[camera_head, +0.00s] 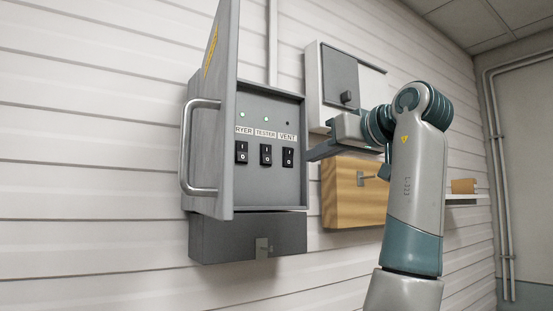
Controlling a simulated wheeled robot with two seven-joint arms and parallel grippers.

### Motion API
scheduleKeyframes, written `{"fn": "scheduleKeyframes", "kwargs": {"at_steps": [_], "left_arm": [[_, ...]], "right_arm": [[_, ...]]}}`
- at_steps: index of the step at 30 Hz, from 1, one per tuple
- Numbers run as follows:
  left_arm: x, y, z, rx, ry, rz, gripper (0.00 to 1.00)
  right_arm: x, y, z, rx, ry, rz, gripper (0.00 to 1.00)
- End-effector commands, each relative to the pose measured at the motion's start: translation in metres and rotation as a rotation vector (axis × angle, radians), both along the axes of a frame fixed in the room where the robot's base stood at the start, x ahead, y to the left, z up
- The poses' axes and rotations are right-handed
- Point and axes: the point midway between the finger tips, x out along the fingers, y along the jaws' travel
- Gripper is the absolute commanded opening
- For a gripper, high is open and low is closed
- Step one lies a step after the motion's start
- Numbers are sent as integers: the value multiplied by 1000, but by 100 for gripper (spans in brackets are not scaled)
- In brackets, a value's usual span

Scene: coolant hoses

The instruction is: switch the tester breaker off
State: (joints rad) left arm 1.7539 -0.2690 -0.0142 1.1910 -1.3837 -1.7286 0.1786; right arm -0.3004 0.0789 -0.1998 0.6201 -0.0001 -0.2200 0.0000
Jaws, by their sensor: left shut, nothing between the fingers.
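The tester breaker (265,155) is the middle of three black rocker switches in the open grey breaker box (272,188). The label TESTER is above it, and a green light glows above the label. Which way its rocker is tipped is too small to tell. My left gripper (309,157) is shut and empty, with its fingertips at the box's right edge, beside the vent breaker (288,157). It is to the right of the tester breaker and apart from it. My right gripper is not in view.
The dryer breaker (242,153) has a lit green light; the vent light is dark. The box door (213,130) stands open at the left with a metal handle (186,150). A grey-white box (340,78) and a wooden box (345,205) hang to the right.

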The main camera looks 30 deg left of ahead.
Motion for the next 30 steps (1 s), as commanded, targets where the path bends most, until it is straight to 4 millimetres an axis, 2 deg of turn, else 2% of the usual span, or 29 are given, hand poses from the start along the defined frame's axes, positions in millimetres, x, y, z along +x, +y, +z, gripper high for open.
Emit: {"fn": "scheduleKeyframes", "kwargs": {"at_steps": [3,8,21,26,30], "left_arm": [[-15,-2,17,-5,-24,16,0],[-22,-2,24,-6,-35,25,0],[-20,1,24,-7,-34,24,0],[-15,11,23,-7,-33,24,0],[-9,28,22,-7,-34,25,0]], "right_arm": [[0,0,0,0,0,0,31],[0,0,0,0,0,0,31],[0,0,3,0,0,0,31],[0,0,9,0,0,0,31],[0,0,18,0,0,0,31]]}}
